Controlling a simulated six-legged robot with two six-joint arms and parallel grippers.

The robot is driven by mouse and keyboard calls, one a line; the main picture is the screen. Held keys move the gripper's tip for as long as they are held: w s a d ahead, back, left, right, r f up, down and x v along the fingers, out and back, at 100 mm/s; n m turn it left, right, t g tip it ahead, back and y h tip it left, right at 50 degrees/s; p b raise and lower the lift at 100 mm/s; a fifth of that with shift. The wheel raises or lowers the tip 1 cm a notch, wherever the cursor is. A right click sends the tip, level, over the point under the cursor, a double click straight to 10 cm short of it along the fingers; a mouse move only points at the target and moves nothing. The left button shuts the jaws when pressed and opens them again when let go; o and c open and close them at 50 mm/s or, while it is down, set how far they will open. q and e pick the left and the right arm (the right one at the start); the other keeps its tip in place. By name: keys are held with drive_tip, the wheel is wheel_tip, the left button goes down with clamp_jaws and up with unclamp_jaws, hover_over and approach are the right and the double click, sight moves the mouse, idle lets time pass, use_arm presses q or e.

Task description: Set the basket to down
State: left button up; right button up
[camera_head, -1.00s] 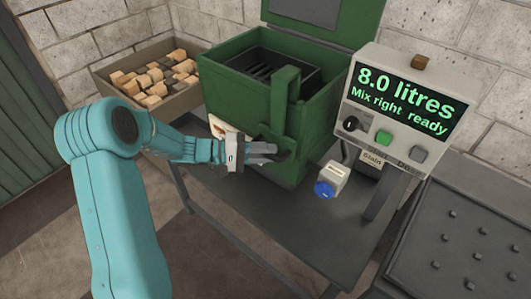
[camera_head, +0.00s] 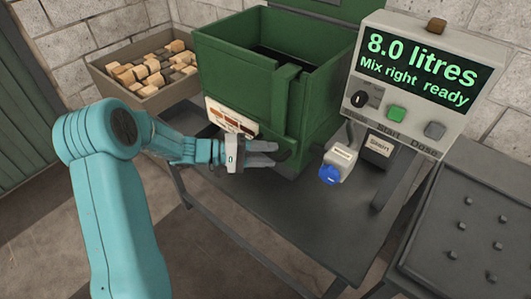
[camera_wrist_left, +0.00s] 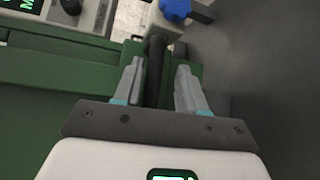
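The green tank (camera_head: 239,75) stands on a dark table in the head view. Its interior is dark, and the basket's slats cannot be made out inside it. A green upright piece (camera_head: 284,98) runs down the tank's front near the right corner. A dark handle (camera_head: 289,149) sits at its lower end. My left gripper (camera_head: 272,153) is at this handle, fingers apart. In the left wrist view, the dark bar (camera_wrist_left: 155,70) lies between the fingers (camera_wrist_left: 160,88), with a gap beside it. My right gripper is not in view.
A control box (camera_head: 384,108) reads "8.0 litres, Mix right ready". A small white unit with a blue knob (camera_head: 330,175) stands right of the gripper. A bin of blocks (camera_head: 120,94) is behind left. A dark studded panel (camera_head: 465,225) is at right.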

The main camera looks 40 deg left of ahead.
use_arm(q)
drive_tip(key=shift+s+r, duration=0.1)
drive_tip(key=shift+r, duration=0.05)
drive_tip(key=b+v, duration=0.1)
drive_tip(key=v, duration=1.5)
drive_tip(key=shift+a, duration=0.15)
drive_tip(key=d+f+g+y+p, duration=0.2)
drive_tip(key=d+f+g, duration=0.6)
drive_tip(key=d+f, duration=0.7)
drive_tip(key=s+d+f+m+g+y+p, duration=0.1)
drive_tip(key=s+d+f+m+y, duration=0.2)
drive_tip(key=s+d+f, duration=0.2)
drive_tip(key=s+d+f+m+g+y+p, duration=0.1)
drive_tip(key=s+d+f+m+y+p, duration=0.1)
drive_tip(key=d, duration=0.9)
drive_tip(key=s+f+m+y, duration=0.1)
drive_tip(key=s+f+m, duration=0.1)
drive_tip(key=s+f, duration=0.1)
drive_tip(key=shift+s+f+m+y, duration=0.3)
drive_tip(key=shift+s+f, duration=0.05)
drive_tip(key=shift+f, duration=0.1)
